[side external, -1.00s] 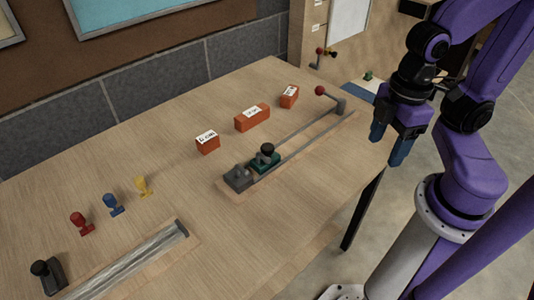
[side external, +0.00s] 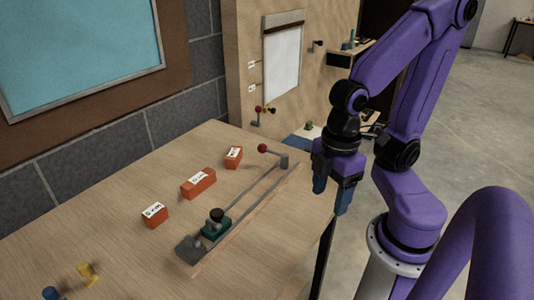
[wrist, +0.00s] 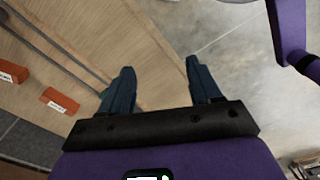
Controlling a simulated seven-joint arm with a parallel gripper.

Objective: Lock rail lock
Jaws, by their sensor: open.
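The rail assembly lies along the table's right side in the side view, with two parallel rails (side external: 247,203) on a light wooden base. A grey end block (side external: 189,248) sits at its near end. A teal carriage (side external: 216,230) with a black knob sits on the rails close to that block. A lever with a red ball (side external: 262,148) is at the far end, joined to a grey block (side external: 284,160). My gripper (side external: 331,194) is open and empty, above and right of the rails' far end. Its blue fingers also show in the wrist view (wrist: 160,65), beside the table edge.
Three orange labelled blocks (side external: 198,183) stand left of the rails. A yellow peg (side external: 88,272) and part of a blue peg (side external: 52,293) are at the near left. A wooden wall panel with small levers (side external: 265,109) stands behind the table.

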